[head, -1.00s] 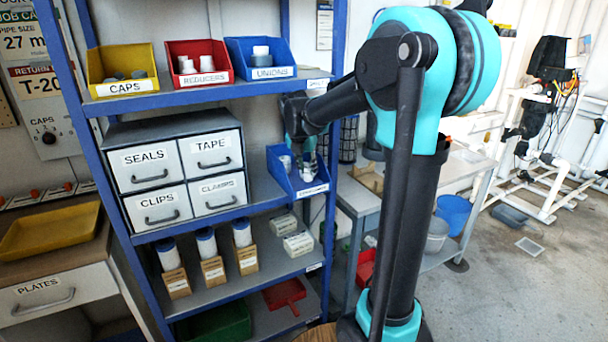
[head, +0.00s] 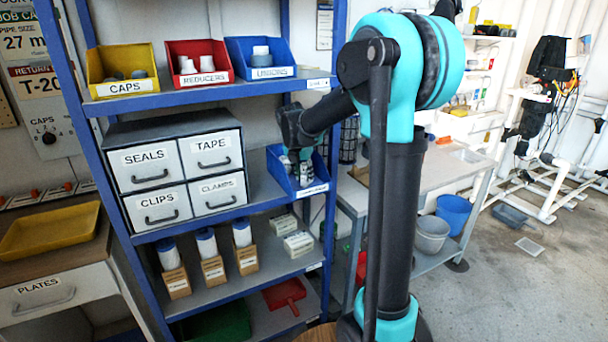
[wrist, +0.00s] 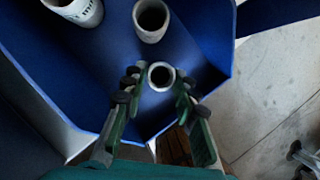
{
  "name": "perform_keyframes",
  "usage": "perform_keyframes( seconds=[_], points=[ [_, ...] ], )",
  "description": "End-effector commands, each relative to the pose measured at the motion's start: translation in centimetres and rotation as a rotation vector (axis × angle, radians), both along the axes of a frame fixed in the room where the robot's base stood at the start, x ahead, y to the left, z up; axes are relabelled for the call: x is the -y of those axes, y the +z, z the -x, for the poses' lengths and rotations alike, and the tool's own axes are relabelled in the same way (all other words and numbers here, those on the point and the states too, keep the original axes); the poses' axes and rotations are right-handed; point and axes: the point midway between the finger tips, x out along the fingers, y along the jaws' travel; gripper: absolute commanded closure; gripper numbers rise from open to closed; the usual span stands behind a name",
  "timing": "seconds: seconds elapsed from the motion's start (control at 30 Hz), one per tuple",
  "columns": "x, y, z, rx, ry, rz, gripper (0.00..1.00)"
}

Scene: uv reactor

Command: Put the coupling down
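A grey coupling (wrist: 161,76) stands end-up between my fingertips in the wrist view, near the front corner of the blue bin (wrist: 210,55). My gripper (wrist: 160,88) is open around it, with a narrow gap showing on each side. Whether the coupling touches the bin floor is hard to tell. In the head view my gripper (head: 304,168) points down into the blue bin (head: 313,190) on the middle shelf.
The labelled drawer cabinet (head: 175,165) stands left of the bin on the same shelf. The upper shelf holds yellow, red and blue (head: 262,58) bins above my wrist. A blue shelf post rises close to the right of the bin, with a grey bench (head: 430,170) beyond.

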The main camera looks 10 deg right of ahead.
Motion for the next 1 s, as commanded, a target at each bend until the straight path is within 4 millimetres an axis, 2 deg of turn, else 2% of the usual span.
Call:
perform_keyframes(
  seconds=[0.03,0.1,0.13,0.4,0.53,0.67,1.0],
  points=[
    [0.0,0.0,0.0,0.0,0.0,0.0,0.63],
    [0.0,0.0,0.0,0.0,0.0,0.0,0.54],
    [0.0,0.0,0.0,0.0,0.0,0.0,0.53],
    [0.0,0.1,0.0,0.0,0.0,0.0,0.53],
    [-0.1,0.9,0.2,0.0,0.001,0.0,0.53],
    [-0.6,2.8,0.9,0.0,0.001,0.0,0.53],
    [-1.9,9.0,3.1,0.0,0.001,0.0,0.53]
  ],
)
